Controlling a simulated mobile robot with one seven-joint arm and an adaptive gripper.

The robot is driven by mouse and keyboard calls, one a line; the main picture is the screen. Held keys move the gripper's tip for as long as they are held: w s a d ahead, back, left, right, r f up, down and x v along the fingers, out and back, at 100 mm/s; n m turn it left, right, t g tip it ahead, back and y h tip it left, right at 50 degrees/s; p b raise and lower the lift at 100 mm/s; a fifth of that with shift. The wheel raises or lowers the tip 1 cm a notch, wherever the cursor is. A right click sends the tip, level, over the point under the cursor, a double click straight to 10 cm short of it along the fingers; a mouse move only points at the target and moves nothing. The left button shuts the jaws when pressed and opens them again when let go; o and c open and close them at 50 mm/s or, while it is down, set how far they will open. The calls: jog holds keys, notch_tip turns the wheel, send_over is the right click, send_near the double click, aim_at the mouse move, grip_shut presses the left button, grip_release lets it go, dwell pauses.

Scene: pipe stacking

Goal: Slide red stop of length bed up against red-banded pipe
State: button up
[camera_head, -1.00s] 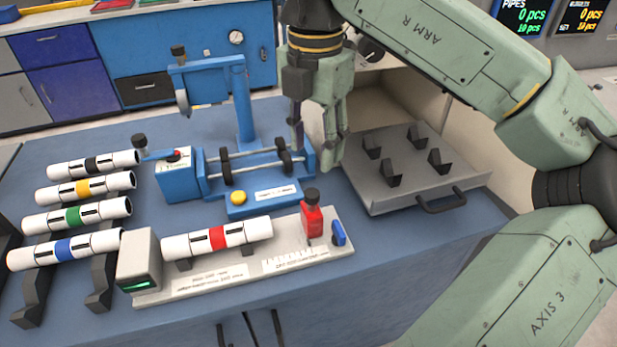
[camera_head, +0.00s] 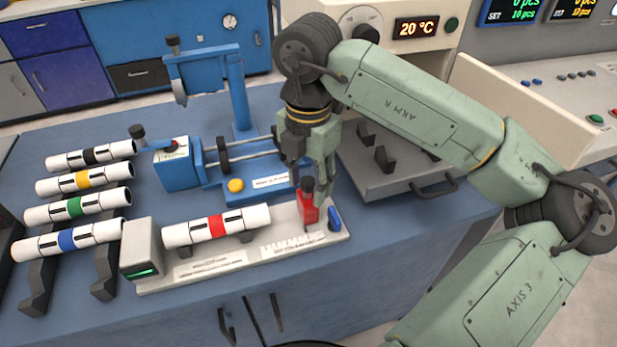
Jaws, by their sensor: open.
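The length bed (camera_head: 190,281) is a pale grey slab at the front of the bench, with a grey block with a green light at its left end. The red-banded pipe (camera_head: 190,234) lies on it, its left end close to the block. The red stop (camera_head: 306,212) with a black knob stands upright on the bed to the right of the pipe, with a gap between them. My gripper (camera_head: 309,196) is open, pointing down with its fingers around the stop's knob. Whether the fingers touch it I cannot tell.
A blue lever (camera_head: 334,218) stands at the bed's right end, close to the gripper. A blue cutting machine (camera_head: 176,168) stands behind the bed. A grey tray with black holders (camera_head: 384,158) is behind right. Several banded pipes (camera_head: 72,238) lie on a rack at left.

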aim_at(266, 206)
jog(key=shift+c, duration=0.4)
grip_shut()
jog(key=a+b, duration=0.1)
jog(key=a, duration=0.1)
jog(key=s+a+b, duration=0.1)
jog(key=a, duration=0.2)
jog(key=s+a+b, duration=0.1)
jog(key=a, duration=0.1)
jog(key=shift+s+a+f, duration=0.1)
jog(key=shift+s+a, duration=0.05)
jog(key=shift+a, duration=0.1)
jog(key=shift+s+a, duration=0.1)
jog(key=shift+o, duration=0.4)
grip_release()
jog(key=shift+a, duration=0.1)
